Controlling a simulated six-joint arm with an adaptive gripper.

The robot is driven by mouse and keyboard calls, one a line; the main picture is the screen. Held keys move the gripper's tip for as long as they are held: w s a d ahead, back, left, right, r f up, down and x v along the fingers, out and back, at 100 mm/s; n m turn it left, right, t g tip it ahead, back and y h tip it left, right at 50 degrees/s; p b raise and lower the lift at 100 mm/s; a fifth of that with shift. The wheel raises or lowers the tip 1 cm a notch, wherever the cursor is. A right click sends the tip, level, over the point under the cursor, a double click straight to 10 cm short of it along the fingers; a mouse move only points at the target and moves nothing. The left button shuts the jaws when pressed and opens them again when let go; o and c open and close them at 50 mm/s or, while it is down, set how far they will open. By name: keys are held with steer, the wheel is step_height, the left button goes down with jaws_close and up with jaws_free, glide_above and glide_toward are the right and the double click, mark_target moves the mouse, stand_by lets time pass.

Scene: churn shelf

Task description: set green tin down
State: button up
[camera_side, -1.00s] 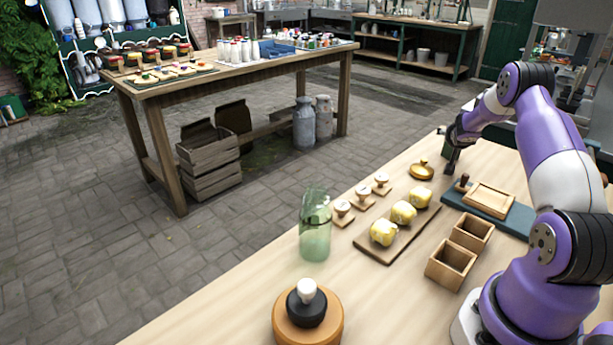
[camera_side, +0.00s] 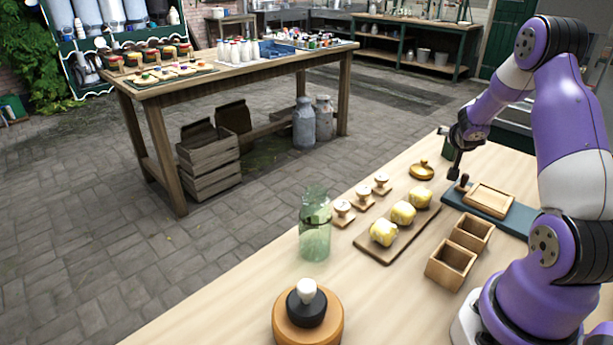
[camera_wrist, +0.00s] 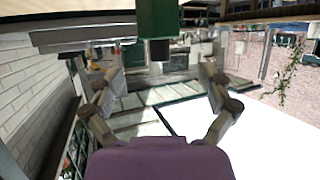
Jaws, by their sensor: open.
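My gripper (camera_side: 455,172) is at the far end of the pale wooden table, by the back left corner of a blue-green board. In the wrist view its two fingers (camera_wrist: 160,85) are spread wide apart, with nothing held between them. A green thing (camera_wrist: 157,18) with a dark lower end shows at the top middle of the wrist view, beyond the fingers. It may be the green tin, but I cannot tell for sure. In the side view, a small dark green patch (camera_side: 443,131) shows behind my gripper at the table's far edge; the gripper partly hides that area.
The blue-green board (camera_side: 516,220) bears a wooden tray (camera_side: 489,199). Two open wooden boxes (camera_side: 450,266), a board of yellow butter lumps (camera_side: 383,233), wooden stamps (camera_side: 343,214), a brass dish (camera_side: 421,171) and a glass jar (camera_side: 315,240) stand nearer.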

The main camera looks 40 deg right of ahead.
steer(key=w+a+r+n+t+y, duration=0.1)
steer(key=w+a+r+n+y, duration=0.2)
steer(key=a, duration=1)
steer(key=w+a+r+n+t+y, duration=0.15)
steer(key=a+r+n+y, duration=0.35)
steer(key=a, duration=0.8)
steer(key=s+a+r+n+g+y, duration=0.1)
steer(key=s+a+n+y, duration=0.1)
steer(key=s+a, duration=0.3)
steer(key=s+a+n+g+y, duration=0.1)
steer(key=s+a, duration=0.4)
steer(key=a, duration=0.5)
steer(key=n+y, duration=0.1)
steer(key=n, duration=0.1)
steer(key=shift+s+r+n+y, duration=0.15)
steer(key=shift+r+n+y, duration=0.15)
steer(key=shift+r, duration=0.1)
